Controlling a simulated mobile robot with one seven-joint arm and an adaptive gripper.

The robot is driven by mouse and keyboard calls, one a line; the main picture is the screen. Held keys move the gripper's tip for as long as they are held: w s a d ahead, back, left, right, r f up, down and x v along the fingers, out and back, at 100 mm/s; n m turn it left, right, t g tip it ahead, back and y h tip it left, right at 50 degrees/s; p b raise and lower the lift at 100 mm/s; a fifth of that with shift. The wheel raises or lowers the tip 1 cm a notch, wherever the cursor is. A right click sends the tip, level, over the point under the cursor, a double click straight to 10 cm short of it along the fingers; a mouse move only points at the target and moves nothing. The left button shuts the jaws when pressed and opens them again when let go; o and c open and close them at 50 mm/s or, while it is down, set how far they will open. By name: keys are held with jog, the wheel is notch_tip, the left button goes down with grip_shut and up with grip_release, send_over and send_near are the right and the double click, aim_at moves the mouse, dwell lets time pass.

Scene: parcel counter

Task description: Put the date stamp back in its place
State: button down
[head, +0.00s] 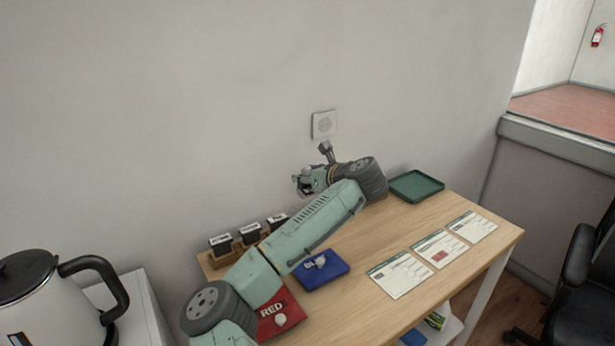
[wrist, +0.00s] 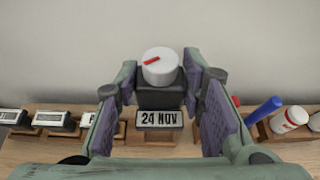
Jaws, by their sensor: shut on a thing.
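The date stamp (wrist: 160,98) is in the middle of the wrist view, with a dark body, a white round knob with a red mark on top, and a "24 NOV" face towards the camera. My gripper (wrist: 160,105) has a finger on each side of it and is shut on it. The stamp looks upright. A wooden block of the rack (wrist: 160,136) shows just below it; I cannot tell whether the stamp touches it. In the head view my gripper (head: 302,184) is near the wall at the table's back, and the stamp there is mostly hidden.
Several labelled stamps (head: 220,243) stand on the wooden rack at left. A blue pad (head: 335,272), red pad (head: 290,308), green tray (head: 416,188) and cards (head: 400,275) lie on the table.

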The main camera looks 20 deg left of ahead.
aim_at(307, 190)
jog(key=shift+f+b, duration=1.85)
jog(key=shift+f, duration=0.45)
jog(key=shift+r+p, duration=0.2)
jog(key=shift+p, duration=0.1)
jog(key=shift+f, duration=0.15)
jog(key=shift+f+b, duration=1.2)
jog(key=shift+f, duration=1.6)
jog(key=c, duration=1.2)
grip_release()
jog(key=shift+c, duration=0.2)
